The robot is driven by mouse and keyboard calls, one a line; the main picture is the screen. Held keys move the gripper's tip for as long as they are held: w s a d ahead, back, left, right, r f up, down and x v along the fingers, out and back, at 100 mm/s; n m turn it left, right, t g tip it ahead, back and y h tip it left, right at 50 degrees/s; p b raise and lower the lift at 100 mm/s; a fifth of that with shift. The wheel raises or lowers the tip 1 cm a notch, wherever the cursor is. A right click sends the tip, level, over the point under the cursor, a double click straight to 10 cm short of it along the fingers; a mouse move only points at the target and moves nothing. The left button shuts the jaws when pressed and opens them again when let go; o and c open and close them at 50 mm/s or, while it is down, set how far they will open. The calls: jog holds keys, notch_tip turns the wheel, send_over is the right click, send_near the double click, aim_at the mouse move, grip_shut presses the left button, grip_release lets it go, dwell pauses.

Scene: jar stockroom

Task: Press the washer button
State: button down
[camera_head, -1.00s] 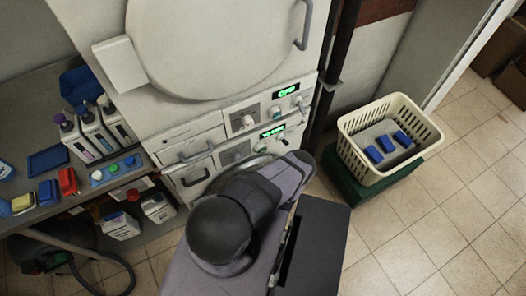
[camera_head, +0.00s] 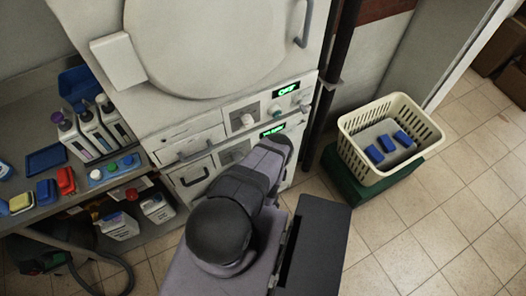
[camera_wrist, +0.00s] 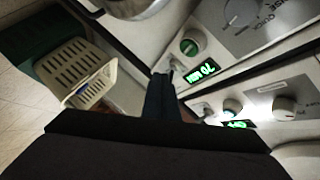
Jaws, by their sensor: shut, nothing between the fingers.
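The washer is the lower white machine (camera_head: 196,178) in the head view. Its panel has a green-lit display (camera_head: 272,130), which reads 70 MIN in the wrist view (camera_wrist: 201,72). A round green button (camera_wrist: 190,47) sits beside that display in the wrist view. My gripper (camera_wrist: 161,78) is shut and empty, its dark fingers just left of the display and below-left of the button. I see no clear contact. In the head view my arm covers the gripper, the button and most of the washer's door.
The upper machine (camera_head: 165,115) has its own panel, with a dial (camera_head: 242,119) and a lit display (camera_head: 287,89) reading OFF. A cream basket (camera_head: 372,116) with blue items stands on a green box (camera_head: 350,185) to the right. Bottles and a shelf are left.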

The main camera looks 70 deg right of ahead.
jog(key=shift+w+d+b, duration=0.45)
jog(key=shift+w+d, duration=1.55)
jog(key=shift+w+d, duration=0.15)
dwell(0.8)
jog(key=shift+w+d, duration=0.15)
jog(key=shift+w+d, duration=0.35)
dwell(1.0)
jog(key=shift+s+a, duration=0.65)
dwell(0.5)
jog(key=shift+s+a+p, duration=0.45)
jog(key=shift+s+a, duration=1.3)
jog(key=shift+a, duration=0.05)
